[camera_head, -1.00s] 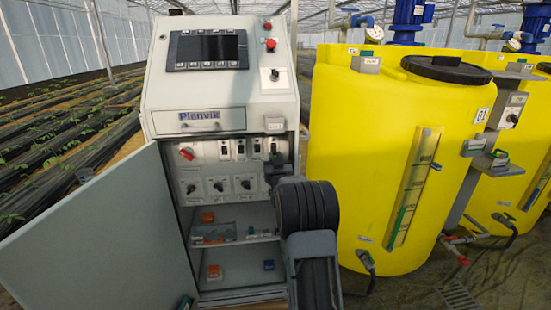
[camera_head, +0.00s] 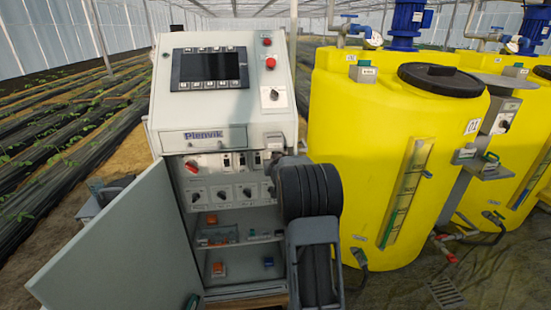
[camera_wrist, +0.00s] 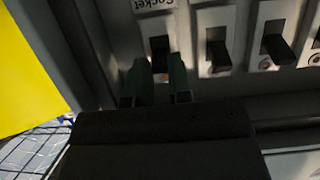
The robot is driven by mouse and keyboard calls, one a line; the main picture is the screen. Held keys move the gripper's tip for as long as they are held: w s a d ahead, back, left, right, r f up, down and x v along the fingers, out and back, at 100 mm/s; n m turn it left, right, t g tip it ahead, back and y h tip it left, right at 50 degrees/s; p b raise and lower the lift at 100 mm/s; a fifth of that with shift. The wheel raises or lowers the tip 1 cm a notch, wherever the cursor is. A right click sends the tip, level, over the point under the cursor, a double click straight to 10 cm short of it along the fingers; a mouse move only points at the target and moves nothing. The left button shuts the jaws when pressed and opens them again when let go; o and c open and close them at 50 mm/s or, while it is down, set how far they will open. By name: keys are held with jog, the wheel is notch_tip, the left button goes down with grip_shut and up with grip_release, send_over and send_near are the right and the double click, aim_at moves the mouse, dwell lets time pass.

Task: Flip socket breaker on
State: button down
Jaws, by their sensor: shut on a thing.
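The socket breaker (camera_wrist: 160,46) is a dark toggle in a light plate, below a label reading "Socket" upside down in the wrist view. My gripper (camera_wrist: 161,66) has its two green fingers on either side of this toggle and is shut on it. The toggle's lower part is hidden between the fingers, and I cannot tell whether it is on or off. In the head view my arm covers the breaker and most of the gripper, at the right end of the breaker row in the open control cabinet (camera_head: 184,115).
More breakers (camera_wrist: 218,52) stand in line beside the socket one. The cabinet door (camera_head: 120,250) hangs open on the left. A red-handled switch (camera_head: 191,166) and several rotary knobs (camera_head: 222,193) share the panel. A yellow tank (camera_head: 370,140) stands close on the right.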

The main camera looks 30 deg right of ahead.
jog(key=shift+p, duration=0.3)
jog(key=c, duration=1)
grip_release()
jog(key=shift+c, duration=0.2)
jog(key=v, duration=1.3)
jog(key=shift+s+r+b, duration=0.3)
jog(key=shift+r, duration=0.1)
jog(key=shift+a, duration=0.1)
